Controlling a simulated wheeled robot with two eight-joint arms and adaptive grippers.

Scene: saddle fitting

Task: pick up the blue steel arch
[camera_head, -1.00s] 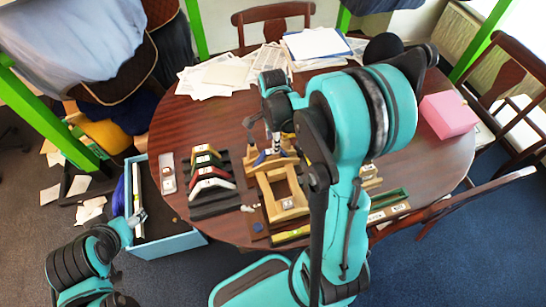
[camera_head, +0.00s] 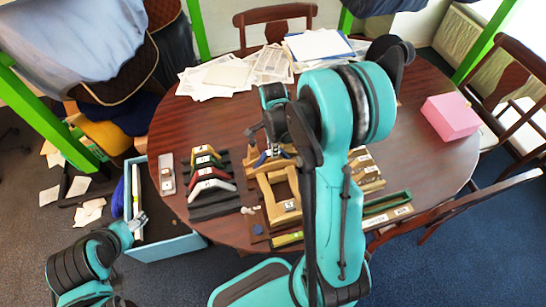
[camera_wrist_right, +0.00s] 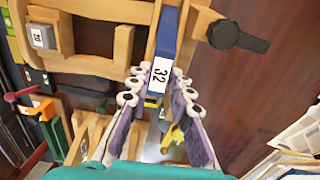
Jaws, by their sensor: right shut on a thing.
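The blue steel arch (camera_wrist_right: 166,40), with a white label reading 32, lies between the fingers of my right gripper (camera_wrist_right: 158,90) in the right wrist view. The fingers are shut on it. In the head view the arch (camera_head: 262,158) is a small blue piece at the wooden stand (camera_head: 283,190), mostly hidden by my right gripper (camera_head: 273,150). I cannot tell whether it is clear of the wood.
A dark rack (camera_head: 215,207) with several coloured arches stands left of the wooden stand. A green tray (camera_head: 387,203) lies at the table's front right, and a pink box (camera_head: 450,116) is at the right. Papers (camera_head: 225,75) cover the back. The blue bin (camera_head: 165,248) stands on the floor.

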